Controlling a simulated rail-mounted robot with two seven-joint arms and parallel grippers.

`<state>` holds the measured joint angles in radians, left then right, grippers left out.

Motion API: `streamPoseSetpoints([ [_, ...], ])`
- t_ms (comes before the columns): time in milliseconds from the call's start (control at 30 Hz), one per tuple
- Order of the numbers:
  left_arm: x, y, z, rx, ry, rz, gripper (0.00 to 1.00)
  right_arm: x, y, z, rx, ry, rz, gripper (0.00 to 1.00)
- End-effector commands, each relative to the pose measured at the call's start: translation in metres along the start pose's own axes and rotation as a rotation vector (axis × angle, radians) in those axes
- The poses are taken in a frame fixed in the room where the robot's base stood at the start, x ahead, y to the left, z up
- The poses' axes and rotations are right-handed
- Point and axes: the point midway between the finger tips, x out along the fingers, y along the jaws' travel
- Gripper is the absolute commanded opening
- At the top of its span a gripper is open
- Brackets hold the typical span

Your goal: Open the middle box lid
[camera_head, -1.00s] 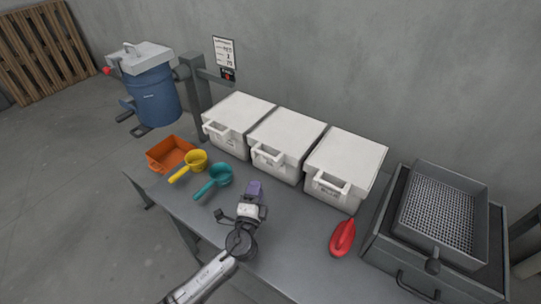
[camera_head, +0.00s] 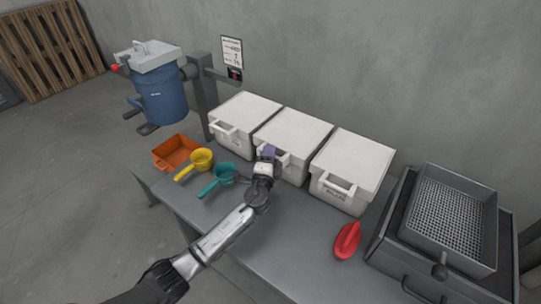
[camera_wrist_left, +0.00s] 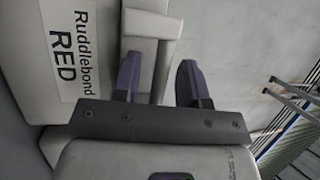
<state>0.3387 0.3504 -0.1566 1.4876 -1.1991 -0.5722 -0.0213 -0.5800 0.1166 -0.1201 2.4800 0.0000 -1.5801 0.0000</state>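The middle box (camera_head: 295,170) is white, between two similar white boxes, and its flat lid (camera_head: 293,129) is closed. Its front handle is mostly hidden behind my left gripper (camera_head: 268,152) in the head view. In the left wrist view, the box front has a label (camera_wrist_left: 72,45) reading "Ruddlebond RED", and a white handle (camera_wrist_left: 152,22) lies close ahead of the fingers. My left gripper (camera_wrist_left: 158,68) has its two purple fingers apart, with part of the white handle showing between them. I cannot tell whether they touch it. My right gripper is not in view.
The left box (camera_head: 243,115) and right box (camera_head: 352,165) flank the middle one. Teal (camera_head: 222,172) and yellow (camera_head: 202,160) scoops and an orange tray (camera_head: 165,160) lie to the left. A red scoop (camera_head: 347,240) and a sieve tray (camera_head: 445,215) are to the right.

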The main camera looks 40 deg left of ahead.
Motion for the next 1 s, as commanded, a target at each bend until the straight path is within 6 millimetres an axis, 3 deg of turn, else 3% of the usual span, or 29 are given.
streamPoseSetpoints([
  [300,0.0017,-0.0003,-0.0002,0.0,0.0,0.0,0.39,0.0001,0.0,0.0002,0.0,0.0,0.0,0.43],
  [700,0.0015,-0.0002,-0.0003,0.0,0.0,0.0,0.02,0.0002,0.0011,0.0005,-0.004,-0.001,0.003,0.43],
  [1000,0.0014,-0.0002,-0.0003,0.0,0.0,0.0,0.0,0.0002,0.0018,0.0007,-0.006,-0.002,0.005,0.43],
])
